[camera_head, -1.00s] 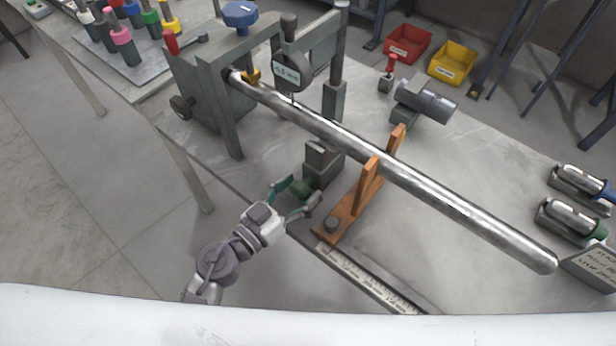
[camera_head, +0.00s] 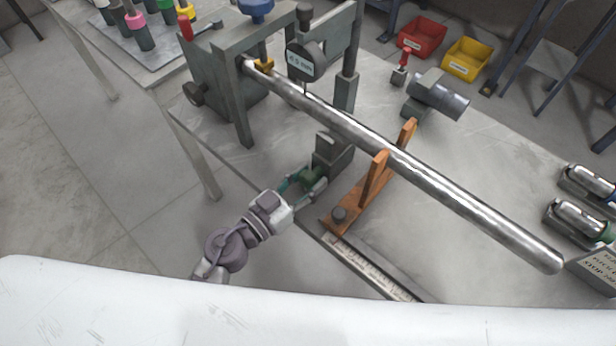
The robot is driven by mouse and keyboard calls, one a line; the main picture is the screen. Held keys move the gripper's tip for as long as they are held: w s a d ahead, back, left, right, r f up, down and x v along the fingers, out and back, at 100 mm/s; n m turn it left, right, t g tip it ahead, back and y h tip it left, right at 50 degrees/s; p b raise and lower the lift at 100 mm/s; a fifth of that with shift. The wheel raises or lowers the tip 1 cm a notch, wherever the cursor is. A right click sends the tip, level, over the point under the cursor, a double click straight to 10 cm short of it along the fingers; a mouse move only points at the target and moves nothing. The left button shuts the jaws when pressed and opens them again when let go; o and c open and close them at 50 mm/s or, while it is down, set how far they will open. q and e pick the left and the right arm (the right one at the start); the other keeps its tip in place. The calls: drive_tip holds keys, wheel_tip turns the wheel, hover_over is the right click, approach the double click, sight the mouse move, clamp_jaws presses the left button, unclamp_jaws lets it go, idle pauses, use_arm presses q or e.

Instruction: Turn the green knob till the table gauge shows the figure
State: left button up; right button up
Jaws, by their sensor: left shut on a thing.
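The green knob (camera_head: 309,176) sits on the near side of a dark grey block (camera_head: 332,155) beside the orange stand. My left gripper (camera_head: 306,184) is shut on the knob, with its fingers on either side and covering part of it. A dark round gauge (camera_head: 301,62) with a pale display hangs above the steel bar near the grey frame. Its figure ends in "mm", but the digits are too small to read surely. My right gripper is not in view.
A long steel bar (camera_head: 450,193) runs from the grey frame (camera_head: 235,95) over the orange stand (camera_head: 375,180) to the right. A ruler strip (camera_head: 365,268) lies along the table's near edge. Red (camera_head: 422,37) and yellow (camera_head: 466,59) bins stand behind.

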use_arm(q)
drive_tip(key=m+p, duration=0.2)
drive_tip(key=shift+r+m, duration=0.2)
drive_tip(key=shift+m, duration=0.1)
drive_tip(key=shift+f+m+p, duration=0.1)
drive_tip(key=shift+m+p, duration=0.8)
drive_tip(key=shift+m, duration=0.9)
drive_tip(key=o, duration=1.2)
drive_tip(key=shift+c, duration=0.2)
